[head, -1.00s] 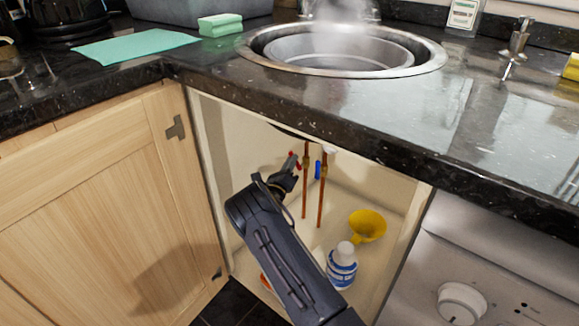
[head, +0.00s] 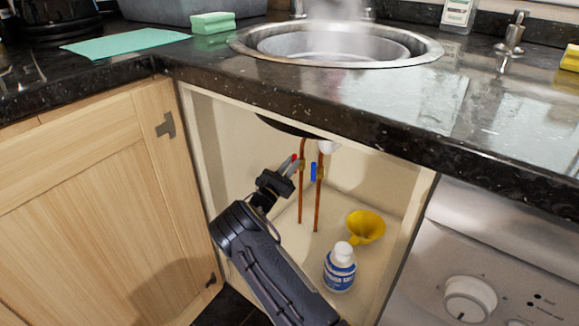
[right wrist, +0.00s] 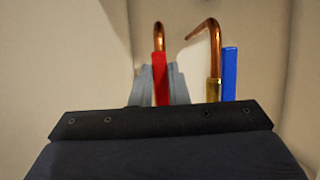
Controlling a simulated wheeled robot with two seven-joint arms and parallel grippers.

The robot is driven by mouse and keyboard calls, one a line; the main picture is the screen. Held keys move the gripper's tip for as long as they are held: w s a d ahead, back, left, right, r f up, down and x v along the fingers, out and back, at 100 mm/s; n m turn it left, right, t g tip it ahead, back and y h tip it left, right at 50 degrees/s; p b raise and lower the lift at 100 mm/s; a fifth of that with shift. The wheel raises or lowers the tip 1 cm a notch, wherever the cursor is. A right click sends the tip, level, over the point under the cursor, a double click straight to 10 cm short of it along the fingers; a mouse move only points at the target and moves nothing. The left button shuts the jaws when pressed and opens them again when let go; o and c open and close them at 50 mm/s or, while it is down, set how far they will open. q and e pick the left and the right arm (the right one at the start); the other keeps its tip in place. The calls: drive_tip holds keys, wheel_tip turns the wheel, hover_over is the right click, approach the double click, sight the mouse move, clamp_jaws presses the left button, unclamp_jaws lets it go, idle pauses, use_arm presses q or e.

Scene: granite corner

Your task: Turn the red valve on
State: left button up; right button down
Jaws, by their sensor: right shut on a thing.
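The red valve (head: 294,158) is a small red lever on the left copper pipe inside the open cupboard under the sink. In the right wrist view its red lever (right wrist: 160,78) stands nearly upright, with grey fingers beside and behind it. My right gripper (head: 292,165) reaches in from below and is shut on the red lever. In the right wrist view the gripper (right wrist: 163,84) shows its finger tips only partly above its dark body. The valve's lower part is hidden there. My left gripper is not in view.
A blue lever (head: 313,172) sits close on the right, by the second copper pipe (head: 318,205). The dark worktop edge (head: 330,125) overhangs the opening. The cupboard door (head: 90,215) is at left.

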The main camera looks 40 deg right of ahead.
idle(0.5)
drive_tip(key=c, duration=1.4)
unclamp_jaws()
drive_tip(key=shift+a, duration=0.1)
drive_tip(key=p+v, duration=0.2)
drive_tip(key=v, duration=0.5)
drive_tip(key=shift+a+p, duration=0.3)
drive_tip(key=shift+p, duration=0.05)
drive_tip(key=shift+s+f, duration=0.1)
